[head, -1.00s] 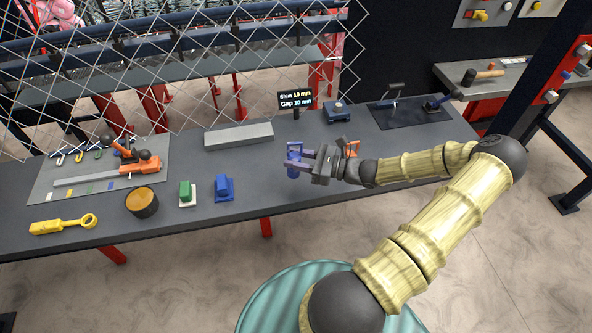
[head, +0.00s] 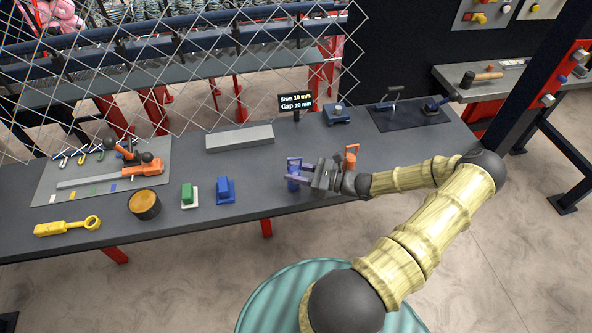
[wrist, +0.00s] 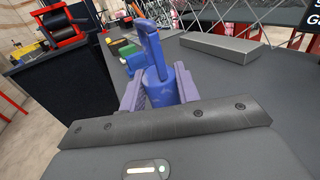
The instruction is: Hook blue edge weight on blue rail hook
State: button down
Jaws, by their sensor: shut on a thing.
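The blue edge weight (head: 293,183) has a round body and a tall looped handle. It is between the purple fingers of my gripper (head: 295,174), over the right half of the dark workbench. In the wrist view the weight (wrist: 160,85) stands upright between both fingers (wrist: 160,92), which are shut on its body. I cannot tell whether its base touches the bench.
A small display (head: 295,102) stands behind.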

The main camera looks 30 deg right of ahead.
jog(key=shift+f, duration=0.35)
jog(key=c, duration=1)
grip_release()
jog(key=shift+b, duration=0.4)
jog(key=shift+s+d, duration=0.2)
jog(key=shift+d, duration=0.1)
jog(key=b+v, duration=0.2)
jog(key=v, duration=0.3)
jog(key=b+v, duration=0.2)
jog(key=v, duration=0.4)
jog(key=r+b+v, duration=0.1)
jog(key=b+v, duration=0.1)
jog(key=v, duration=0.3)
jog(key=shift+s+d+f, duration=0.1)
jog(key=shift+s+d, duration=0.05)
jog(key=shift+s, duration=0.3)
